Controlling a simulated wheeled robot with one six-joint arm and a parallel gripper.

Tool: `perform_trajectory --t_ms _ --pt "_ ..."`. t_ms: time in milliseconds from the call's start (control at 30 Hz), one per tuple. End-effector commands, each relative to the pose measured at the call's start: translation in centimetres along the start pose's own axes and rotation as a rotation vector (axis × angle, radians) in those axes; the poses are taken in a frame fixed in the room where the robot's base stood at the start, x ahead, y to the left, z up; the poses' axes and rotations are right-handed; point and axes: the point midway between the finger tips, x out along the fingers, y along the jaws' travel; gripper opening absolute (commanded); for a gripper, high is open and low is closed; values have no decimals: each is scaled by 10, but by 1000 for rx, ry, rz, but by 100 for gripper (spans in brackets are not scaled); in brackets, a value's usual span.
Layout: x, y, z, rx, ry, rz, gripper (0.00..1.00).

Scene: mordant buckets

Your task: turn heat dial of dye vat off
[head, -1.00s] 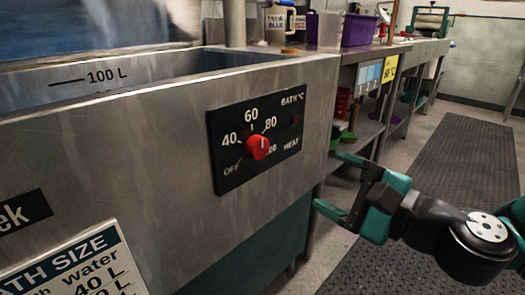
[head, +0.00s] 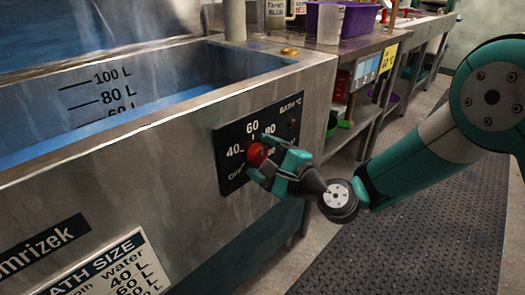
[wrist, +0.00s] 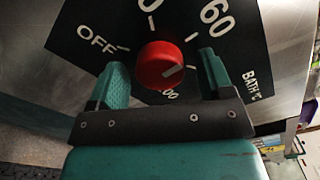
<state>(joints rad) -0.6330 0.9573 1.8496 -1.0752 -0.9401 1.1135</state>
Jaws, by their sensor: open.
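The heat dial (head: 257,154) is a round red knob on a black panel (head: 229,179) on the front of the steel dye vat (head: 165,130). My gripper (head: 259,155) is open at the panel, with one green finger on each side of the dial. In the wrist view gaps show between the dial and both fingers. The fingers hide part of the panel's markings.
The vat holds blue liquid (head: 190,92). A bench with a purple tub (head: 352,28) stands to the right, with shelves below. A black floor mat (head: 400,235) lies clear in front of it.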

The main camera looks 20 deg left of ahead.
Motion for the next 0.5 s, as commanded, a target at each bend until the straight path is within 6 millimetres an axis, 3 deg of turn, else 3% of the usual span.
perform_trajectory --t_ms 333,500 --pt "4 0 0 1 1 0 72" --pt "3 0 0 1 0 0 32"
